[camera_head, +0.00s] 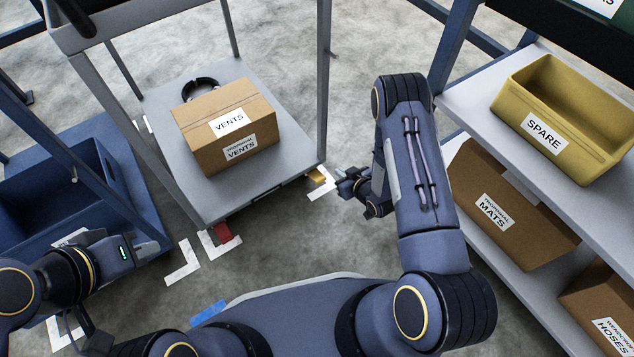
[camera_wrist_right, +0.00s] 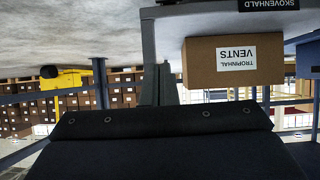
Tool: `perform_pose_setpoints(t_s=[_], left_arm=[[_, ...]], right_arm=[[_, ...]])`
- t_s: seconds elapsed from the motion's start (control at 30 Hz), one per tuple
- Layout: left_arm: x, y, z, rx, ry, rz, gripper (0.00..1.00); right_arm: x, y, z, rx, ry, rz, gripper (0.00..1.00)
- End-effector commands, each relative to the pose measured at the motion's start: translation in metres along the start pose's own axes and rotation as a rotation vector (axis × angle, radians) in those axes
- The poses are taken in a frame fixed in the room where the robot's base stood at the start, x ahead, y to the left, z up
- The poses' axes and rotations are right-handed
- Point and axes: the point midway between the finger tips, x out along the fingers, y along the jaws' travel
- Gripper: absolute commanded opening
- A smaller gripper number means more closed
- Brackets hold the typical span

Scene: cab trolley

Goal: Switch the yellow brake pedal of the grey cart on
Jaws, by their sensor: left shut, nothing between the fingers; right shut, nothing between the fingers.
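The grey cart (camera_head: 185,190) stands left of centre in the head view. Its yellow brake pedal (camera_head: 317,174) shows as a small piece at the deck's right corner, low near the floor. Whether the pedal is up or down cannot be told. A red pedal (camera_head: 222,231) sits at the cart's near corner. My right gripper (camera_head: 350,188) is shut and empty, just right of the yellow pedal, apparently with a small gap. In the right wrist view its fingers (camera_wrist_right: 158,85) are together. My left gripper (camera_head: 150,247) is shut and empty, left of the cart.
A VENTS box (camera_head: 193,148) and a black ring (camera_head: 200,84) lie on the cart. A blue cart (camera_head: 150,207) stands at left. The shelf (camera_head: 450,98) at right holds a yellow SPARE bin (camera_head: 585,115) and boxes, close to my right arm. White marks (camera_head: 183,262) lie on the floor.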

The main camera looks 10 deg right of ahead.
Motion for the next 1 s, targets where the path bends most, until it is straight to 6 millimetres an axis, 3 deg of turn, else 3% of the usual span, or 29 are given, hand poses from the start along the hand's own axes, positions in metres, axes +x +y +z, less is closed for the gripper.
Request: perform_pose_setpoints(t_s=[0.03, 0.13, 0.63, 0.77, 1.0], left_arm=[[0.007, -0.003, 0.004, 0.000, 0.000, 0.000, 0.00], [0.010, -0.004, 0.005, 0.000, 0.000, 0.000, 0.00], [0.012, -0.006, 0.006, 0.000, 0.000, 0.000, 0.00], [0.020, -0.009, 0.010, 0.000, 0.000, 0.000, 0.00], [0.040, -0.018, 0.020, 0.000, 0.000, 0.000, 0.00]], right_arm=[[0.006, -0.006, 0.017, -0.007, 0.006, -0.016, 0.00], [0.009, -0.012, 0.027, -0.013, 0.018, -0.033, 0.00], [0.015, -0.015, 0.029, -0.016, 0.026, -0.039, 0.00], [0.033, -0.016, 0.030, -0.018, 0.027, -0.041, 0.00], [0.086, -0.018, 0.030, -0.018, 0.027, -0.041, 0.00]])
